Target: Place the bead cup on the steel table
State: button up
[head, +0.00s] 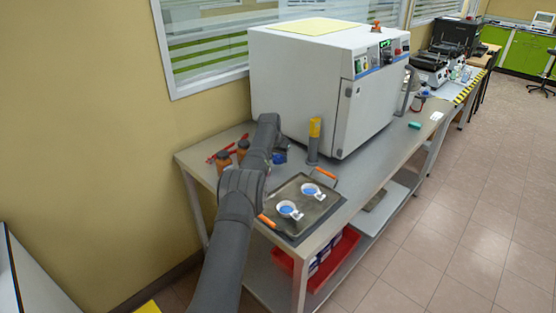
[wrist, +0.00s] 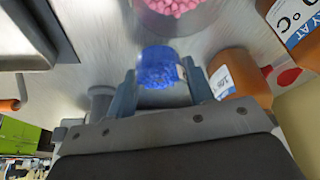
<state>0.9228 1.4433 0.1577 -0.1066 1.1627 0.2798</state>
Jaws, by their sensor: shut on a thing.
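The bead cup (wrist: 158,66), clear with blue beads, sits between the two fingers of my gripper (wrist: 160,82) in the wrist view. My gripper is shut on it. In the head view a blue patch that looks like the cup (head: 281,157) shows beside my arm, low over the steel table (head: 355,172). My arm hides most of the gripper there. I cannot tell whether the cup's base touches the table top.
Brown bottles (head: 224,160) and red tools (head: 220,154) are at the left. A tray (head: 322,214) holds two white dishes with blue contents. A grey-and-yellow cylinder (head: 313,142) stands before the white oven (head: 345,100). A pink-bead container (wrist: 172,12) is near the cup.

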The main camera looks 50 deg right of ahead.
jog(key=shift+f, duration=0.7)
jog(key=shift+f, duration=0.1)
jog(key=o, duration=1)
jog(key=shift+c, duration=0.2)
jog(key=shift+s+a+r, duration=0.1)
jog(key=shift+a+r, duration=0.1)
jog(key=shift+r, duration=0.45)
jog(key=v, duration=1)
jog(key=shift+a+r, duration=0.25)
jog(key=shift+r, duration=0.1)
jog(key=shift+s+f, duration=0.1)
jog(key=shift+f, duration=0.05)
